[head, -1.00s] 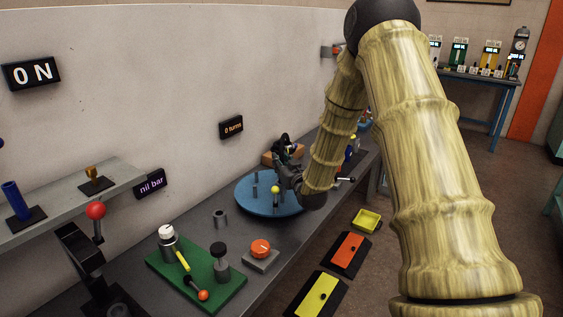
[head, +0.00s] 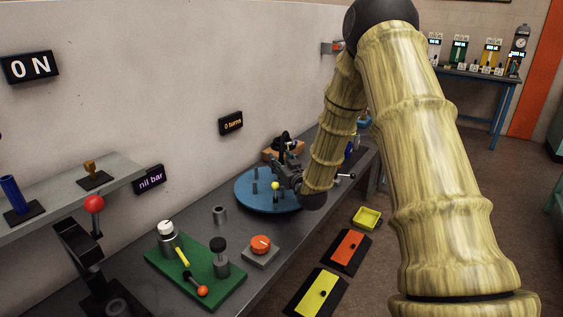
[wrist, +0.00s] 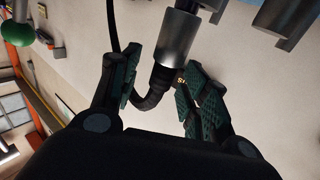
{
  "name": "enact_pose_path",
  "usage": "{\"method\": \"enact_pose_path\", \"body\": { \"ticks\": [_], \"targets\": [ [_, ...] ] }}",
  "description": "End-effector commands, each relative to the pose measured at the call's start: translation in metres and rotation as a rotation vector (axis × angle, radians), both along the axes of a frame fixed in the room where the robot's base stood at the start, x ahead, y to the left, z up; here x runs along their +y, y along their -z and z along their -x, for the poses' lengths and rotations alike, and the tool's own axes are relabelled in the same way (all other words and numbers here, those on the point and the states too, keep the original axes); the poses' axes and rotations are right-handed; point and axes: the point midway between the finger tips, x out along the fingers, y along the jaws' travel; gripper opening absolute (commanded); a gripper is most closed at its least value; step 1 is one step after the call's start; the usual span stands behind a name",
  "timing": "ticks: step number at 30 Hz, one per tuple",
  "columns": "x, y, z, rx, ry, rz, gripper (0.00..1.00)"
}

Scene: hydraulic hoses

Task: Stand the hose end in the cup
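In the wrist view, a grey metal hose end (wrist: 178,40) with a black collar lies between and just beyond my fingertips. Its black hose (wrist: 148,100) bends beneath it and runs up past the left finger. My gripper (wrist: 158,88) has its fingers apart, with a gap showing on each side of the collar; the hose bend is close to the left finger. In the head view my gripper (head: 287,168) is over the blue turntable (head: 258,200), and the hose end cannot be made out there. A small grey hollow cylinder (head: 220,214), possibly the cup, stands on the bench left of the turntable.
Grey pegs and a yellow ball (head: 275,186) stand on the turntable. A green board (head: 195,275) with knobs and an orange-topped button (head: 261,245) are nearer. The wall is close behind the bench. Grey cylinders (wrist: 290,22) show at the wrist view's upper right.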

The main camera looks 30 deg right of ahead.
Motion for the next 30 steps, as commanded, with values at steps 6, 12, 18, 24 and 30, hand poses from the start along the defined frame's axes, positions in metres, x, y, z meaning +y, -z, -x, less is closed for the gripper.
{"method": "enact_pose_path", "body": {
  "ticks": [6,12,18,24,30],
  "targets": [
    [0.0,0.0,0.0,0.001,0.0,0.0,0.48],
    [0.001,0.0,0.008,0.001,0.0,0.0,0.48],
    [0.007,0.0,0.038,0.001,0.0,-0.002,0.48],
    [0.013,0.0,0.074,0.002,0.0,-0.001,0.48],
    [0.018,0.001,0.103,0.002,0.0,0.0,0.48]
  ]
}}
